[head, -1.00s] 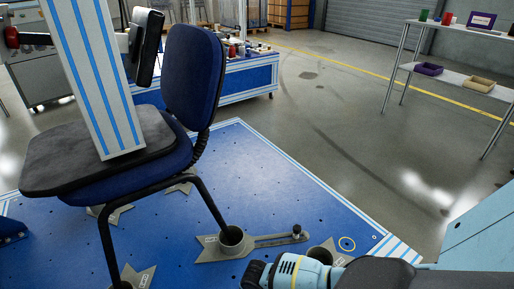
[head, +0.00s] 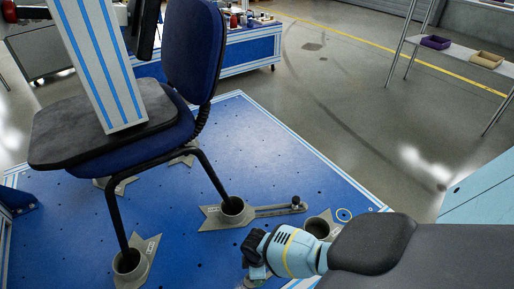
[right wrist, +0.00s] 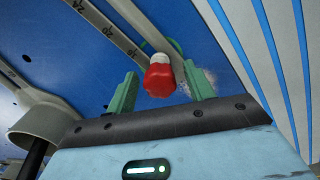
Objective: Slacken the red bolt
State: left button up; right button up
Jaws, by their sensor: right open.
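In the right wrist view, the red bolt (right wrist: 160,79) has a ribbed red head and a pale tip. It sits at a grey slotted bar with printed marks (right wrist: 108,30). My right gripper (right wrist: 160,69) is open, with one green finger on each side of the bolt head and visible gaps between. In the head view, my right arm reaches in from the right, low over the blue platform, and its hand (head: 256,272) is partly hidden by the wrist. The red bolt cannot be made out there. My left gripper is not in view.
A blue chair (head: 195,55) stands on the blue platform (head: 265,160), its legs in grey cup-shaped holders (head: 232,212). A striped column (head: 98,60) presses on a dark pad on the seat. A shelf with trays (head: 484,60) stands at the right, beyond open floor.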

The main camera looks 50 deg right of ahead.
jog(key=shift+m, duration=1.2)
jog(key=shift+m+p, duration=0.35)
jog(key=shift+m, duration=0.45)
jog(key=shift+m, duration=0.7)
jog(key=m, duration=0.2)
jog(key=shift+m+p, duration=0.3)
jog(key=c, duration=0.6)
jog(key=shift+n, duration=0.7)
